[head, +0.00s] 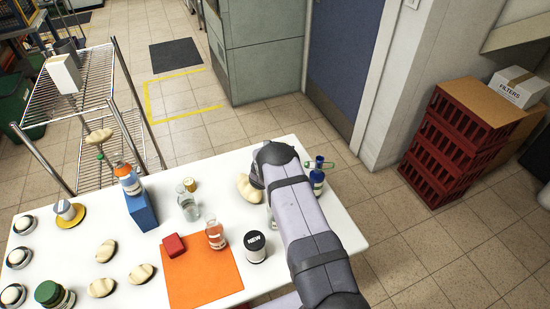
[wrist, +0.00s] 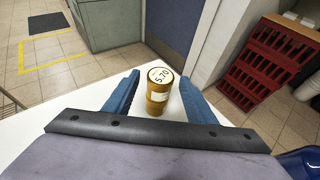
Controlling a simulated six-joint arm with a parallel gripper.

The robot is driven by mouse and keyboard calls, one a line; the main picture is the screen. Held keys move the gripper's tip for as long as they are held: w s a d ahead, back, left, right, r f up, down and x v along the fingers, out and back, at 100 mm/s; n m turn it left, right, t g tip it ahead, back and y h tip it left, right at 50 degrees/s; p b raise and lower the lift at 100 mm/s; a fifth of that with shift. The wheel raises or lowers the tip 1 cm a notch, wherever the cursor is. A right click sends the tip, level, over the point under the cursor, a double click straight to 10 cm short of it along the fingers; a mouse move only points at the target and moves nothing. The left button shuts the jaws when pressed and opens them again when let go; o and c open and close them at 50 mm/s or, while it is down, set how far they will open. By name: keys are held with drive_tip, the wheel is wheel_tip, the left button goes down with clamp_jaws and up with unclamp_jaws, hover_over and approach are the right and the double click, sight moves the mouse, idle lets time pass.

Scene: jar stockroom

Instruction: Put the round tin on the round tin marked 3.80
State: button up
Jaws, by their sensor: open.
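In the wrist view a gold-brown round tin (wrist: 158,92) stands upright on the white table, with a pale top that seems to read 5.70 and a pale label on its side. My gripper (wrist: 160,78) is open, its two blue fingers apart on either side of the tin in this view. I cannot tell how near they are to it, and nothing is held. In the head view my arm hides this tin and the fingers. I can read no tin marked 3.80 in either view.
The white table (head: 329,265) holds a black-topped NEW jar (head: 255,246), an orange mat (head: 205,284) with a bottle (head: 215,235) and a red block (head: 173,245), a blue box (head: 142,211), bread-like pieces (head: 106,251) and a gold-topped item (head: 189,184). A blue bottle (head: 317,176) stands beside my arm.

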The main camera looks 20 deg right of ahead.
drive_tip(key=b+v, duration=0.1)
drive_tip(key=v, duration=0.9)
drive_tip(key=shift+b, duration=0.35)
drive_tip(key=shift+d, duration=0.1)
drive_tip(key=shift+w, duration=0.1)
